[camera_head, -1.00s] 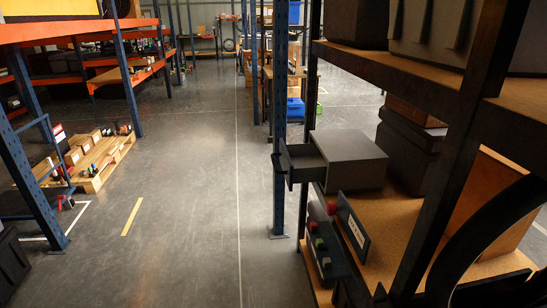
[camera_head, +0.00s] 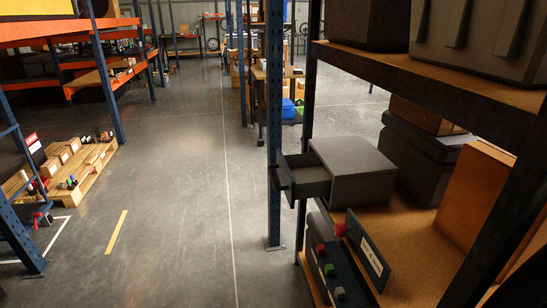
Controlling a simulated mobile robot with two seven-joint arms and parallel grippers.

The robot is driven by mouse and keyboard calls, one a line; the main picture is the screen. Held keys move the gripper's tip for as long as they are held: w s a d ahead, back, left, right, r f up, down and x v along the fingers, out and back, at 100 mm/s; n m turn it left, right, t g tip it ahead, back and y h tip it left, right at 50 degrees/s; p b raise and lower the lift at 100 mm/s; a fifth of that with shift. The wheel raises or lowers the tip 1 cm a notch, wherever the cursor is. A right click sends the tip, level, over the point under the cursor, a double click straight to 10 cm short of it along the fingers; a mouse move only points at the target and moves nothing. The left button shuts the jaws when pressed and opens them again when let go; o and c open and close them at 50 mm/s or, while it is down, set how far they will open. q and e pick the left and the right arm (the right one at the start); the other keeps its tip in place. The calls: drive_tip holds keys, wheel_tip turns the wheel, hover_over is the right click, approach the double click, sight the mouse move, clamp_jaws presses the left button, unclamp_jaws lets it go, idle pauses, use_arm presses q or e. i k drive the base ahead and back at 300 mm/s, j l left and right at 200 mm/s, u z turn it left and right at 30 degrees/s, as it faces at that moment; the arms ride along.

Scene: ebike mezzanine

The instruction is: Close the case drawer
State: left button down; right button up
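A grey box-shaped case (camera_head: 356,162) stands on the wooden shelf board at the right. Its dark drawer (camera_head: 304,177) sticks out toward the left, open, and its inside looks empty. A dark bar at the drawer's front (camera_head: 281,176) lies close to the blue upright post. Neither of my grippers shows in the head view.
A blue post (camera_head: 274,110) stands beside the drawer's front. A dark shelf post (camera_head: 310,80) rises behind the case. A dark panel with coloured blocks (camera_head: 330,265) and a labelled plate (camera_head: 366,250) sit below the case. The left aisle floor (camera_head: 170,200) is clear.

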sight(301, 175)
drive_tip(key=i+j+z, duration=0.1)
drive_tip(key=i+j, duration=0.2)
drive_tip(key=i+j+z, duration=0.15)
drive_tip(key=i+j, duration=0.2)
drive_tip(key=i+j+z, duration=0.1)
drive_tip(key=i+j, duration=0.25)
drive_tip(key=i+j+z, duration=0.15)
drive_tip(key=i+j, duration=0.15)
drive_tip(key=j, duration=0.2)
drive_tip(key=i+j+z, duration=0.1)
drive_tip(key=i+j, duration=0.2)
drive_tip(key=i+j+z, duration=0.15)
drive_tip(key=j, duration=0.45)
drive_tip(key=i, duration=0.1)
